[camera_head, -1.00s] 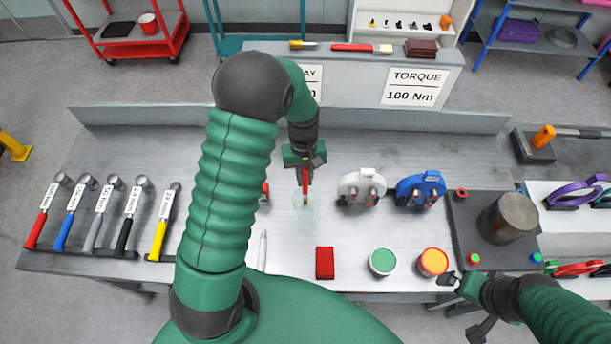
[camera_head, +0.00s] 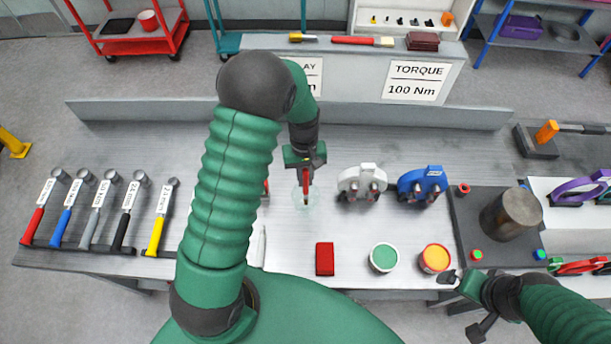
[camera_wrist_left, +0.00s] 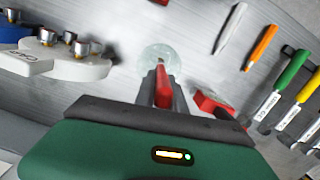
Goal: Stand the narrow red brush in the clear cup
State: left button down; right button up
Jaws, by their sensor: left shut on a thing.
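The narrow red brush (camera_head: 307,184) is held in my left gripper (camera_head: 306,172), which is shut on it. It points down at the clear cup (camera_head: 298,203), a faint transparent ring on the bench. In the left wrist view the red brush (camera_wrist_left: 163,90) lies between the fingers (camera_wrist_left: 161,84), and the cup (camera_wrist_left: 160,55) shows just beyond them. I cannot tell whether the brush tip is inside the cup or above it. My right gripper (camera_head: 452,281) is at the lower right, near the bench's front edge, apart from the cup; its jaw opening is unclear.
White (camera_head: 362,183) and blue (camera_head: 422,186) tools stand right of the cup. A red block (camera_head: 325,259), a green-topped pot (camera_head: 384,257) and an orange-topped pot (camera_head: 434,258) stand nearer the front. Several hammers (camera_head: 97,215) line the left. A grey ledge (camera_head: 150,111) runs behind.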

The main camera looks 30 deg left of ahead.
pick_arm(q)
jog(key=shift+d+f, duration=0.1)
jog(key=shift+f, duration=0.05)
jog(key=c, duration=1.3)
grip_release()
jog(key=shift+w+r, duration=0.1)
jog(key=shift+r, duration=0.15)
jog(key=r+b, duration=0.1)
jog(key=r, duration=0.4)
jog(key=w+a+r+b, duration=0.1)
jog(key=r, duration=0.4)
jog(key=r+b, duration=0.1)
jog(key=r, duration=0.5)
jog(key=shift+w+a+r+b, duration=0.1)
jog(key=shift+w+a+b, duration=0.1)
jog(key=shift+b, duration=0.15)
